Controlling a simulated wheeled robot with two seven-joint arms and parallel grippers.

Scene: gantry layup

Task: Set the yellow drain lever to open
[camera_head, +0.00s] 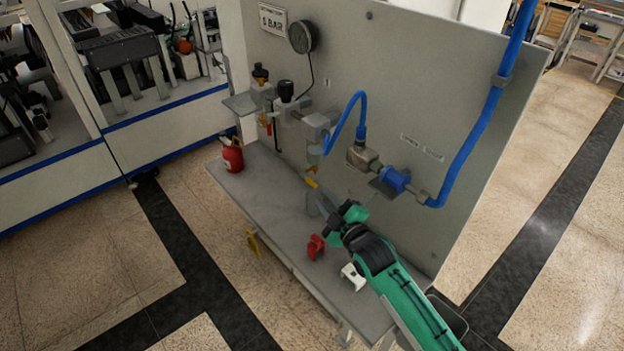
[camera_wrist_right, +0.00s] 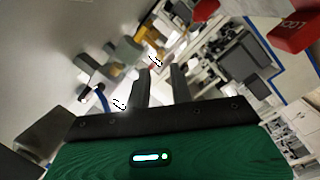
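The yellow drain lever (camera_head: 311,184) shows as a small yellow piece under the filter bowl (camera_head: 314,155) on the grey panel. My right gripper (camera_head: 318,203) is just below and in front of it, above the shelf. In the right wrist view its two dark fingers (camera_wrist_right: 160,74) stand apart with nothing visible between them. A yellow-orange part (camera_wrist_right: 146,36) shows beyond the fingertips in that view; I cannot tell whether it is the lever. Any contact with the lever is too small to tell. My left gripper is out of view.
The grey shelf (camera_head: 285,227) holds a red can (camera_head: 231,155), a red part (camera_head: 316,246) and a white part (camera_head: 352,275). A yellow part (camera_head: 252,241) is at its front edge. A blue hose (camera_head: 342,118) loops above my gripper, and a blue valve (camera_head: 394,181) is to its right.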

